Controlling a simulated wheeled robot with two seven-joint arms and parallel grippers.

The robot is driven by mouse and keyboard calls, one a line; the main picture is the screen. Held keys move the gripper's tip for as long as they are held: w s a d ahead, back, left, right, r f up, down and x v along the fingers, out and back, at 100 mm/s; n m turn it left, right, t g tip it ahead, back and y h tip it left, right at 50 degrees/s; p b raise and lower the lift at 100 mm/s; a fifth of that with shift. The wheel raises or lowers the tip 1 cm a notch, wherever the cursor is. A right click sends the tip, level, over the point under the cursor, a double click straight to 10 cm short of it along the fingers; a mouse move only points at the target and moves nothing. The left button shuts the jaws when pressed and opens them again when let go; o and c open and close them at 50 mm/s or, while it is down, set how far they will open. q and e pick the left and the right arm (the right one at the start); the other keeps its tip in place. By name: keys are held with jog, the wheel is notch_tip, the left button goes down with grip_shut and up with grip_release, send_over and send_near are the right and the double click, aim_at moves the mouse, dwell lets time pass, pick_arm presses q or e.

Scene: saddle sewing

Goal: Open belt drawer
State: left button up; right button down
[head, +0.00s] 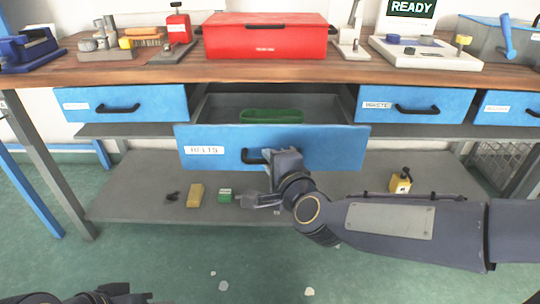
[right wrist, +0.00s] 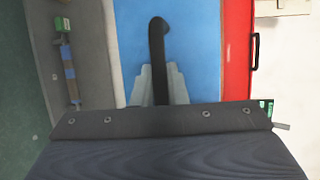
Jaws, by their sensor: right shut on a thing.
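The belt drawer (head: 340,145) has a blue front with a white label reading BELTS, and it stands pulled out from the workbench in the head view. A green tray (head: 271,116) shows inside it. My right gripper (head: 268,158) is at the middle of the drawer front, shut on the black handle (head: 252,157). In the right wrist view the handle (right wrist: 157,50) runs down between the grey fingers (right wrist: 158,85) against the blue front. The gripper hides the right part of the handle in the head view. My left gripper cannot be made out; only a dark part of my left arm shows at the bottom left.
The shut waste drawer (head: 445,105) and another shut drawer (head: 80,105) flank the open one. A red toolbox (head: 265,40) stands on the wooden bench top (head: 190,72).

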pick_arm(q)
jog(key=shift+s, duration=0.3)
pick_arm(e)
jog(key=shift+s, duration=0.6)
jog(key=c, duration=1.5)
grip_release()
jog(key=shift+o, duration=0.2)
